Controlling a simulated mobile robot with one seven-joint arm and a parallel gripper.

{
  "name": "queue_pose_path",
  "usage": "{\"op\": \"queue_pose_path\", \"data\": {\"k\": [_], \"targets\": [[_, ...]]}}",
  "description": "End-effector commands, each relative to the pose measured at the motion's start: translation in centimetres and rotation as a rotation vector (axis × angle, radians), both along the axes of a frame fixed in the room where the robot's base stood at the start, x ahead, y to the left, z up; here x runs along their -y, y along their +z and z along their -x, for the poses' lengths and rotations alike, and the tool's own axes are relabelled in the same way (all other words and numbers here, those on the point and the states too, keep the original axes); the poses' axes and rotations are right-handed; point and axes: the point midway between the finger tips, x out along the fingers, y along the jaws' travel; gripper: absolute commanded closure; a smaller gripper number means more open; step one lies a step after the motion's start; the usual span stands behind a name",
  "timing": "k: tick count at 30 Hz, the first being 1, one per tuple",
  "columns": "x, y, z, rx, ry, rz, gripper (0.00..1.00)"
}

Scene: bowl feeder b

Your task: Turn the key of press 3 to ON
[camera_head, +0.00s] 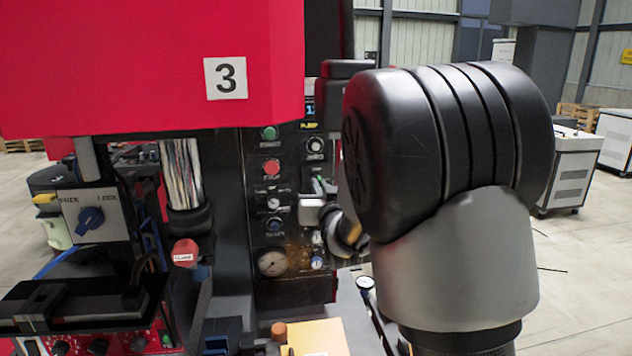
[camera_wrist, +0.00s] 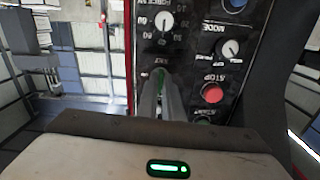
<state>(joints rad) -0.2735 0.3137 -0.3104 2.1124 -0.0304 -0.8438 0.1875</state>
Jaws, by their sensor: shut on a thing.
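Press 3 carries a white "3" plate (camera_head: 226,78) on its red housing, with a dark control panel (camera_head: 290,242) below. My gripper (camera_head: 318,190) is at the panel's right column, below a white-pointer dial (camera_head: 315,145). In the wrist view the panel appears upside down, and the fingers of my gripper (camera_wrist: 160,78) reach its face beside the red STOP button (camera_wrist: 212,93). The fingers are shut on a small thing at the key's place.
A green button (camera_head: 270,132), mode knob (camera_head: 273,203) and pressure gauge (camera_head: 271,262) share the panel. A blue selector (camera_head: 90,218) sits on a box at the left. A red knob (camera_head: 185,252) stands left of the panel. Open floor lies to the right.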

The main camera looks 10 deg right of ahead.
Motion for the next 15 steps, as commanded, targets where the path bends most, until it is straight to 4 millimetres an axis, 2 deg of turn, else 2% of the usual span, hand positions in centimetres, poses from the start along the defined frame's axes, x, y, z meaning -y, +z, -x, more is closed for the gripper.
{"op": "queue_pose_path", "data": {"k": [15], "targets": [[0.07,-0.22,0.02,0.001,-0.001,-0.227,1.00]]}}
